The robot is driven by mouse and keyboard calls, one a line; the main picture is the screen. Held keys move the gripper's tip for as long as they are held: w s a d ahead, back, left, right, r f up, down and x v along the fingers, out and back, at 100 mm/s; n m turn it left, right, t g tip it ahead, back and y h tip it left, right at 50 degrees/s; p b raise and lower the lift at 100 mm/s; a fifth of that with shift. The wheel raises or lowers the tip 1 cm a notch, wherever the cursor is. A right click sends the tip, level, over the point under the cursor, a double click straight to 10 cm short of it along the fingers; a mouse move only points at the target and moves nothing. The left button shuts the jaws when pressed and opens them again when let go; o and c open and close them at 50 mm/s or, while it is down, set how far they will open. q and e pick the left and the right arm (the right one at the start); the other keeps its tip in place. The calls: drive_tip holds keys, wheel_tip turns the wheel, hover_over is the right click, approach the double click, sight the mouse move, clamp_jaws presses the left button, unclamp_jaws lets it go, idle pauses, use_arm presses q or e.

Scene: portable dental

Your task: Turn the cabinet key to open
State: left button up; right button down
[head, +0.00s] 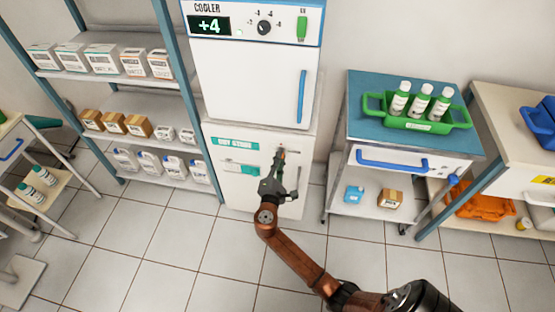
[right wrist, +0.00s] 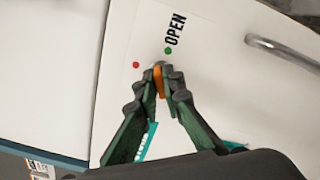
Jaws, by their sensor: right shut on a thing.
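The white cabinet (head: 239,188) with a teal label stands under the cooler in the head view. Its white door front (right wrist: 215,75) fills much of the right wrist view. My right gripper (head: 281,158) reaches the upper right part of this front. In the right wrist view its fingertips (right wrist: 159,82) are shut on the orange key (right wrist: 158,80), which sits at the lock. A green dot (right wrist: 168,50) beside the word OPEN and a red dot (right wrist: 136,65) are printed near it. The fingers hide part of the key and lock. My left gripper is not in view.
A metal handle (right wrist: 285,55) is to the right in the right wrist view. The cooler (head: 250,85) with a blue handle is above. A stocked shelf rack (head: 105,80) stands left, and a cart (head: 360,110) with a green bottle tray (head: 415,122) stands right. The floor in front is clear.

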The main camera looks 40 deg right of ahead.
use_arm(q)
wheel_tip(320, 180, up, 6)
drive_tip(key=b, duration=0.2)
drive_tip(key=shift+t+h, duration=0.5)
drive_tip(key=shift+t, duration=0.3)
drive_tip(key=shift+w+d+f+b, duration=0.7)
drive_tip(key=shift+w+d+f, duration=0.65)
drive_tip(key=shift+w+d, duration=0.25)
use_arm(e)
drive_tip(key=shift+f+m, duration=0.15)
drive_tip(key=shift+m, duration=3.15)
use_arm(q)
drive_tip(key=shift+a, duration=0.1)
use_arm(e)
drive_tip(key=c, duration=2.1)
unclamp_jaws()
drive_tip(key=v, duration=1.2)
drive_tip(key=shift+s, duration=0.1)
drive_tip(key=shift+d, duration=0.1)
